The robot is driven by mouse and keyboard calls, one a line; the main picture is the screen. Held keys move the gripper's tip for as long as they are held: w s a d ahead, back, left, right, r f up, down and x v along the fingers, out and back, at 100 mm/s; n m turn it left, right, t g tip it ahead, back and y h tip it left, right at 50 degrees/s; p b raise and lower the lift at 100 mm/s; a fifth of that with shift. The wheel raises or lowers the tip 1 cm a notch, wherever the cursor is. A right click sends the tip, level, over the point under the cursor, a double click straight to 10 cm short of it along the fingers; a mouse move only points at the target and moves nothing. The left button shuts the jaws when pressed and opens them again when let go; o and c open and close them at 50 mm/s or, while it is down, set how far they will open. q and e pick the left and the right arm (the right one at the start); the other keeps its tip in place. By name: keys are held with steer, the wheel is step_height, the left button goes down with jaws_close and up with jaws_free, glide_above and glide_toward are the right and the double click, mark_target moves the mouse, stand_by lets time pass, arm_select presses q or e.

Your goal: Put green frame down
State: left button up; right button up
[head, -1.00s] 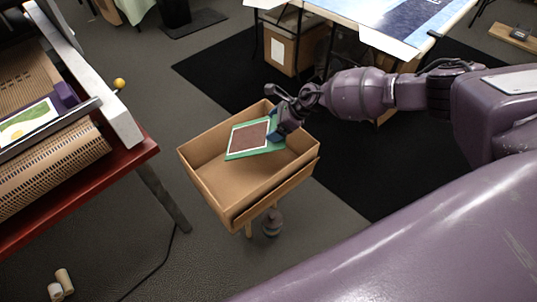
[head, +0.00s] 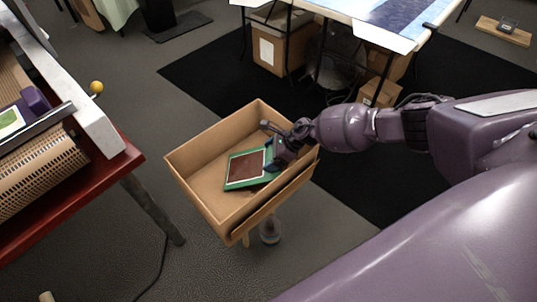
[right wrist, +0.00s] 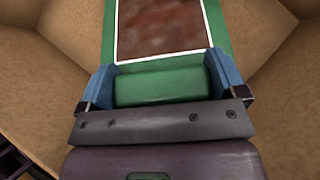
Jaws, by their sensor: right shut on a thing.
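The green frame (head: 236,181) has a white inner border and a reddish-brown middle. It is inside the open brown box (head: 200,191), toward its right side, slightly tilted in the head view. My right gripper (head: 273,163) is shut on the near green end of the frame. In the right wrist view, the blue fingers of my right gripper (right wrist: 161,84) stand on both sides of that green end (right wrist: 160,88), with the box walls around. I cannot tell whether the frame's far edge touches the box floor. My left gripper is not in view.
A red table (head: 95,180) with a woven roll stands at the left. A table with blue sheets (head: 400,14) is at the back, with cardboard boxes (head: 275,50) under it. The left part of the box is empty.

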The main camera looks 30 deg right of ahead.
steer(key=shift+r, duration=0.15)
steer(key=shift+f, duration=0.25)
steer(key=o, duration=0.7)
steer(key=shift+w+d+r, duration=0.1)
steer(key=shift+r, duration=0.35)
arm_select(q)
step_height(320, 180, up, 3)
steer(key=p, duration=0.3)
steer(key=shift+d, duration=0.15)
arm_select(e)
steer(key=v, duration=1.1)
steer(key=shift+s+d+r, duration=0.15)
steer(key=shift+s, duration=0.1)
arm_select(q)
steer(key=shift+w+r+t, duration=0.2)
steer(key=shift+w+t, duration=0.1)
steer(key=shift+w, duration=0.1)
